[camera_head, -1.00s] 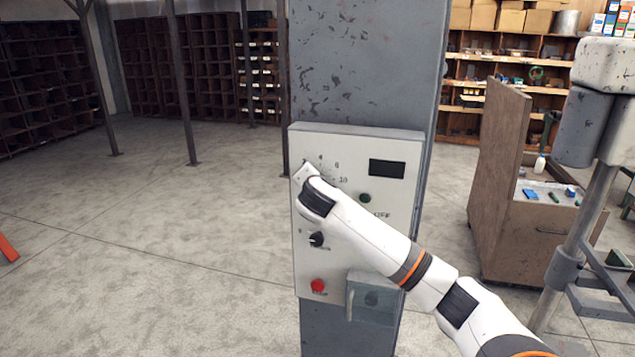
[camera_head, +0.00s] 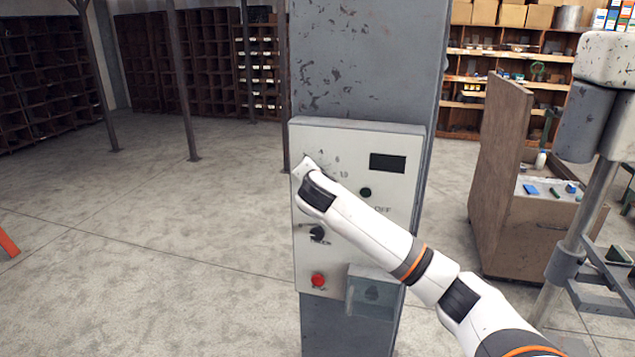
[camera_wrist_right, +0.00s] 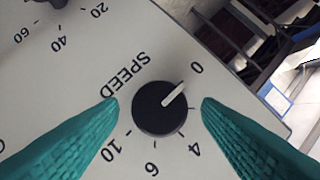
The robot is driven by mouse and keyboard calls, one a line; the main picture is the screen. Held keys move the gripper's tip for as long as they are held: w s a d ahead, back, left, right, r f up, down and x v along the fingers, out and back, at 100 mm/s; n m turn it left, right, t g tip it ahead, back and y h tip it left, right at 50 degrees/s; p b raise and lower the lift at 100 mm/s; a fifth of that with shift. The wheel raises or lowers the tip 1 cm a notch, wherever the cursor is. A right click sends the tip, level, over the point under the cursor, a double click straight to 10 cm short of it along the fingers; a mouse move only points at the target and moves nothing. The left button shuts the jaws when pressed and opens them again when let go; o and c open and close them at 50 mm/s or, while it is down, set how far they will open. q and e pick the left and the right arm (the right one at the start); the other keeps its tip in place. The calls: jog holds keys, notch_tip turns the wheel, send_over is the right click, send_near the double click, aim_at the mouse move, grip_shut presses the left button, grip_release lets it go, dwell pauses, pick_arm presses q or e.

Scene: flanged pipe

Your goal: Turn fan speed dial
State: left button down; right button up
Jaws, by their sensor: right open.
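The speed dial (camera_wrist_right: 160,108) is a round black knob with a white pointer line, on a pale panel face. In the right wrist view its pointer is turned toward the upper right, toward the 0 mark. My right gripper (camera_wrist_right: 160,104) has its two teal fingers apart, one on each side of the dial, with a gap visible between each finger and the knob. In the head view my right arm reaches across the control panel (camera_head: 342,275), and its wrist hides the dial and the gripper fingers. My left gripper is not in view.
The panel is mounted on a grey column (camera_head: 360,60). It also carries a lower black knob (camera_head: 317,233), a red button (camera_head: 318,280), a dark display (camera_head: 388,162) and a clear box (camera_head: 371,293). A wooden cabinet (camera_head: 525,230) stands to the right.

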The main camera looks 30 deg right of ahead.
jog(key=b+v, duration=0.3)
jog(key=v, duration=0.8)
jog(key=shift+b, duration=0.3)
jog(key=shift+a+f, duration=0.1)
jog(key=shift+f, duration=0.1)
